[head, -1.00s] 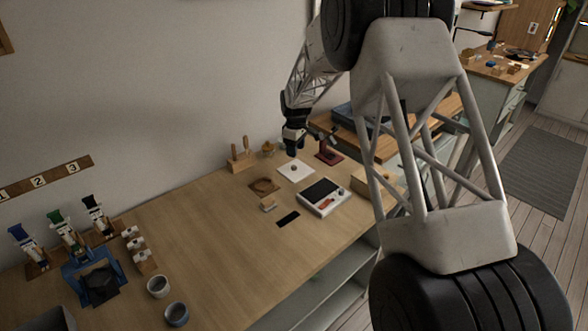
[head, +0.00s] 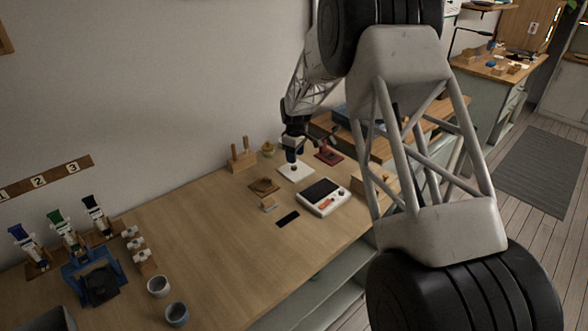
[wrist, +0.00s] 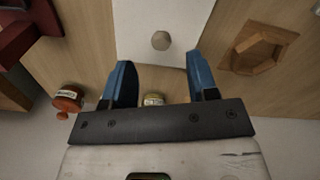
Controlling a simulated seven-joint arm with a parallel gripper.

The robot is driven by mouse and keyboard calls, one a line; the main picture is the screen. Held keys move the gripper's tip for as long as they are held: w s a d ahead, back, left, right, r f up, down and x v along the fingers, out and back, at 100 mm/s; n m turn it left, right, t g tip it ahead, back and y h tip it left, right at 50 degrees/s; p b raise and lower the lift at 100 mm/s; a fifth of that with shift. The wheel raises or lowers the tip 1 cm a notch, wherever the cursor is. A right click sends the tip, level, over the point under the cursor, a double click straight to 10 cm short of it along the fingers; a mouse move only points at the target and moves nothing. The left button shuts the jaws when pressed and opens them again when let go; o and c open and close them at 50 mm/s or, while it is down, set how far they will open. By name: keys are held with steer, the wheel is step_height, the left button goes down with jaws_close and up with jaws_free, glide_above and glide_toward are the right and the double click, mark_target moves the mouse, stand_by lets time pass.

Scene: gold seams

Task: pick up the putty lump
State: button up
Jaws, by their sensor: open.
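The putty lump (wrist: 161,41) is a small grey, roundish piece on a white square tile (wrist: 185,18) in the wrist view. In the head view the lump (head: 294,168) is a small dark spot on the white tile (head: 300,177) near the back of the bench. My gripper (wrist: 162,75) is open, its two blue fingers apart and empty. In the wrist view the lump lies beyond the fingertips, roughly centred between them and not touched. In the head view my gripper (head: 292,160) hangs just above the tile; its exact height over the lump is unclear.
A wooden piece with a hexagonal recess (wrist: 258,48) lies beside the tile. A red stand (head: 328,154), a scale (head: 322,196) and a tool block (head: 242,158) are close. A small jar (wrist: 153,99) and an orange-lidded jar (wrist: 68,101) stand near my fingers.

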mark_target(295, 166)
steer(key=shift+f, duration=2.6)
jaws_close()
